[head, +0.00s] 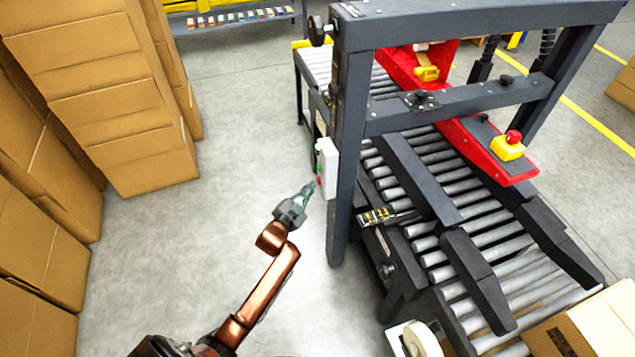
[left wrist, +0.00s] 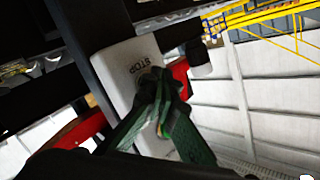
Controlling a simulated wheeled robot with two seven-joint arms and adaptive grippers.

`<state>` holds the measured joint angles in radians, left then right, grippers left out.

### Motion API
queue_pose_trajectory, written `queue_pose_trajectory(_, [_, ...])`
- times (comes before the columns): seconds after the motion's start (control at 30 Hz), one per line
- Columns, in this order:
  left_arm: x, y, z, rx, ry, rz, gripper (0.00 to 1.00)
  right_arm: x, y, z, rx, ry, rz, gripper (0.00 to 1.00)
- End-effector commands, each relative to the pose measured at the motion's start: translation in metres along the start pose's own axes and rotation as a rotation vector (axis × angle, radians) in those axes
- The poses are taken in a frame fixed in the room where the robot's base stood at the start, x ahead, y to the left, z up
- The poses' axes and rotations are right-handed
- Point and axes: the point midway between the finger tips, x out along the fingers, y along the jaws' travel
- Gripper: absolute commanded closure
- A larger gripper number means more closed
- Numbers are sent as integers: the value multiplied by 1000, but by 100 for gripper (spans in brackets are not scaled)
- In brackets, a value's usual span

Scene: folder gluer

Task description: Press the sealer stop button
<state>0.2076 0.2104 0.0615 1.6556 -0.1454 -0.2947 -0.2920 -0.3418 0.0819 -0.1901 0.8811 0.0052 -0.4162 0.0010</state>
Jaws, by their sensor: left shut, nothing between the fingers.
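The sealer's control box (head: 330,172) is a white box on the near-left upright post of the machine. In the head view a green button (head: 319,148) shows high on its left face, with a small patch of red lower down by my fingertips. My left gripper (head: 314,187) is shut and empty, its tips at the lower part of that face. In the left wrist view the white box (left wrist: 118,68) bears the word STOP, and the shut fingers (left wrist: 158,82) hide the spot beside this label. I cannot tell whether the tips touch the button. My right gripper is not in view.
The dark sealer frame (head: 352,130) and its roller conveyor (head: 480,220) stand right of my arm. A yellow box with a red knob (head: 508,147) sits on the red upper arm. Stacked cartons (head: 110,90) stand at left. The grey floor (head: 235,130) between is clear.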

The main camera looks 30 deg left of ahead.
Motion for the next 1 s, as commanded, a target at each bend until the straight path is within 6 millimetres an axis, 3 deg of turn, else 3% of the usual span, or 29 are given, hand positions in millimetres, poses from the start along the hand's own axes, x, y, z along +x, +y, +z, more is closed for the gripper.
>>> queue_pose_trajectory(1.0, [7,5,-6,0,1,0,100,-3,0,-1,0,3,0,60])
